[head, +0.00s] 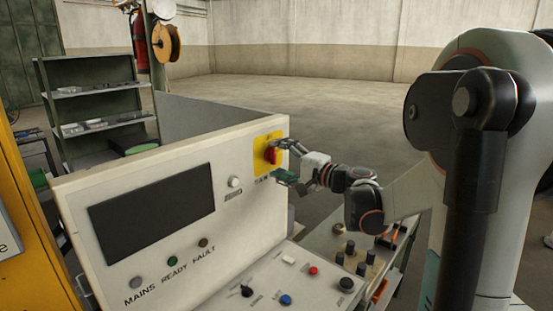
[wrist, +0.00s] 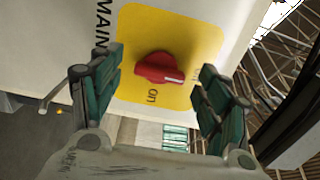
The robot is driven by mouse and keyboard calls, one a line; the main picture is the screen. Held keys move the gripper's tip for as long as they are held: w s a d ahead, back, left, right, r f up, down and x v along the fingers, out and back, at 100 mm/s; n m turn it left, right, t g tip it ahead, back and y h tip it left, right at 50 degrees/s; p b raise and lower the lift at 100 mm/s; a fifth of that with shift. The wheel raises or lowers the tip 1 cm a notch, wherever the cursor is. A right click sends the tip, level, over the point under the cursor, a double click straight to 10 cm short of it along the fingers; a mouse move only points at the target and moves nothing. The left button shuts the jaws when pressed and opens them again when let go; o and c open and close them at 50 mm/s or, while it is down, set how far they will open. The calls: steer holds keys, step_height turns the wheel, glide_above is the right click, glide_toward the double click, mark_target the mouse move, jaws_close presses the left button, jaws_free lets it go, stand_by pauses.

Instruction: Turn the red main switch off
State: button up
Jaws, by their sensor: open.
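The red main switch (head: 272,154) sits on a yellow plate (head: 262,140) at the upper right of the white control panel. In the wrist view the red knob (wrist: 160,69) shows on its yellow plate (wrist: 192,40), with the word "on" below it and "MAIN" at the left. A white mark on the knob points to the right in that view. My gripper (head: 279,161) is close in front of the switch. In the wrist view its green-padded fingers (wrist: 160,98) stand open on either side of the knob, with gaps between; I see no contact.
The panel carries a dark screen (head: 152,211), a white button (head: 234,181) and several lamps. A sloped desk below has a red button (head: 314,271), a blue button (head: 285,300) and a dark knob (head: 247,291). A shelf (head: 95,105) stands behind; open floor lies beyond.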

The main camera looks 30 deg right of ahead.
steer(key=v, duration=1)
steer(key=shift+s, duration=0.25)
steer(key=shift+w, duration=0.1)
